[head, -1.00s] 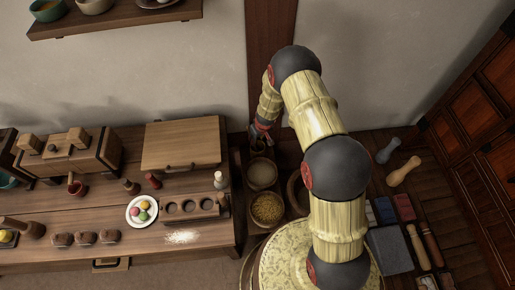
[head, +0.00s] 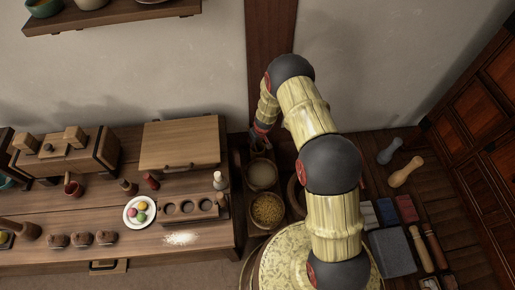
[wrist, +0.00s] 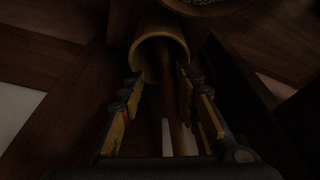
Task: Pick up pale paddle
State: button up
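My gripper (head: 261,136) is low beside the right end of the long table, next to a small upright holder (head: 258,149). In the wrist view my gripper (wrist: 162,84) is open, with its yellow fingers apart. The round mouth of a wooden holder (wrist: 178,41) lies just beyond the fingertips. A dark stick-like shape runs from this mouth between the fingers. Narrow pale strips (wrist: 167,137) show nearer the palm. The wrist view is too dark to tell whether either is the pale paddle. I cannot identify the paddle for sure in the head view.
Tubs with pale meal (head: 262,174) and yellow grain (head: 267,209) stand near the holder. The long table (head: 110,216) with a box and plate is to the left. Grey and pale pestle-like pieces (head: 405,172), cloths and rods (head: 420,248) lie at right.

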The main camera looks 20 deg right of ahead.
jog(key=shift+f, duration=0.1)
jog(key=c, duration=0.7)
grip_shut()
